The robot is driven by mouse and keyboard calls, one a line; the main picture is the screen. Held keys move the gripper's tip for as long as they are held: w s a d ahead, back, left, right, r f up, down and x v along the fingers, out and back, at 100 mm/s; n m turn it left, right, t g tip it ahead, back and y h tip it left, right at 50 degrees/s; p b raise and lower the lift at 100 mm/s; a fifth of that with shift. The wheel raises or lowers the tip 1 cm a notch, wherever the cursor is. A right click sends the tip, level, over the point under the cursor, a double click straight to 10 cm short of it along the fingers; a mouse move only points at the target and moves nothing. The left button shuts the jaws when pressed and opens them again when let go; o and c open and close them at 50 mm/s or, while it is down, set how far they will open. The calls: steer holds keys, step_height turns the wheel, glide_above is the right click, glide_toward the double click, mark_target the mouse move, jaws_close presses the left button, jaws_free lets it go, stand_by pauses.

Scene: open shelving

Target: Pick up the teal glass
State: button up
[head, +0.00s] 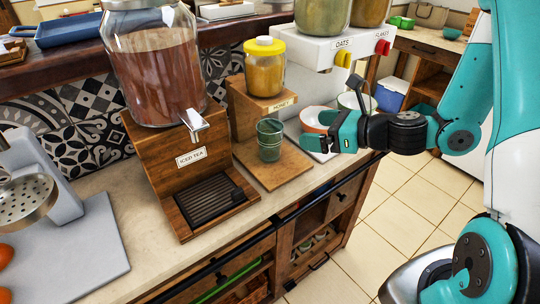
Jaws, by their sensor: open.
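The teal glass (270,141) stands upright on a wooden board (291,163) below the honey shelf, between the iced tea dispenser and the bowls. It is a small, see-through tumbler. My gripper (335,132) is to the right of the glass, at about its height in the picture, and points left. It is open with nothing seen in it. A gap shows between the gripper and the glass. The far finger is partly hidden by the near one.
An iced tea dispenser (158,70) on a wooden stand is left of the glass. A honey jar (264,68) stands on a wooden riser behind it. Bowls (318,118) sit behind my gripper. The oats and flakes dispenser (335,47) hangs above. Counter in front is clear.

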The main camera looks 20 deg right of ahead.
steer(key=p, duration=0.1)
glide_toward(261, 126)
steer(key=w, duration=0.1)
steer(key=shift+s+f+p+x, duration=0.1)
steer(key=shift+p+x, duration=0.4)
steer(key=shift+x, duration=1.2)
steer(key=shift+s+f+p+x, duration=0.1)
steer(key=shift+p+x, duration=0.35)
steer(key=shift+x, duration=1.25)
steer(key=shift+a, duration=0.15)
steer(key=c, duration=1)
steer(key=shift+c, duration=0.6)
steer(key=shift+r, duration=0.15)
